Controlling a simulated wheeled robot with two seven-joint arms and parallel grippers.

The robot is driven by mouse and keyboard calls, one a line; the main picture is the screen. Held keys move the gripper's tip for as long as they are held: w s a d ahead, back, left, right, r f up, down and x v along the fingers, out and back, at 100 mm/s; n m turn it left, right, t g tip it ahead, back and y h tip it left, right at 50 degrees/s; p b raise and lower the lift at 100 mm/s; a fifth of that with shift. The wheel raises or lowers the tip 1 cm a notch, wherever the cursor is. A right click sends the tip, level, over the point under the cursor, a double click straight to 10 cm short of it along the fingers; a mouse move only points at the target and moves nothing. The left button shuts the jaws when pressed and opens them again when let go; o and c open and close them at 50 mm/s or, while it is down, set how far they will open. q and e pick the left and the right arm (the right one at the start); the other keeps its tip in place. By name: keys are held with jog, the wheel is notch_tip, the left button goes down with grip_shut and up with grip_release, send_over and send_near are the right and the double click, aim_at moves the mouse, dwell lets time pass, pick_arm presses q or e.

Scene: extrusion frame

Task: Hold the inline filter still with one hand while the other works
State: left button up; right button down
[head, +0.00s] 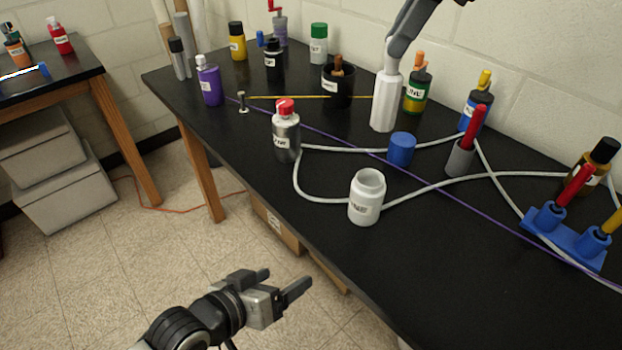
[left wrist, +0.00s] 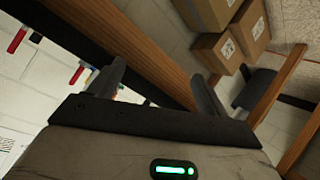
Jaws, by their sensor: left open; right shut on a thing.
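My left gripper (head: 282,286) is open and empty. It is in front of the black table and below its near edge, over the floor in the head view. Its two spread fingers (left wrist: 160,90) also show in the left wrist view, with nothing between them. My right gripper is not visible in either view. I cannot tell for certain which thing is the inline filter. A white hose (head: 440,187) loops over the table, passing behind a white open jar (head: 367,198) and beside a silver bottle with a red cap (head: 286,136).
The black table (head: 330,230) also holds a blue cylinder (head: 402,149), a grey holder with a red tool (head: 461,156), a blue rack (head: 570,240) and a tall white faceted post (head: 386,100). A purple cord (head: 330,141) crosses it. Cardboard boxes (left wrist: 213,50) are below.

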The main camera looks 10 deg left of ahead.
pick_arm(q)
jog(key=w+d+r+m+g+h, duration=0.15)
jog(key=w+d+r+h, duration=0.25)
jog(key=r, duration=0.5)
jog(key=m+h, duration=0.1)
jog(key=m, duration=0.7)
send_near(357, 193)
jog(key=shift+w+d+f+g, duration=0.25)
jog(key=shift+w+f+g, duration=0.2)
jog(key=shift+f, duration=0.25)
jog(key=shift+m, duration=0.75)
jog(key=x, duration=1.1)
jog(key=shift+w+d+r, duration=0.2)
jog(key=shift+w+r, duration=0.05)
jog(key=shift+w, duration=0.35)
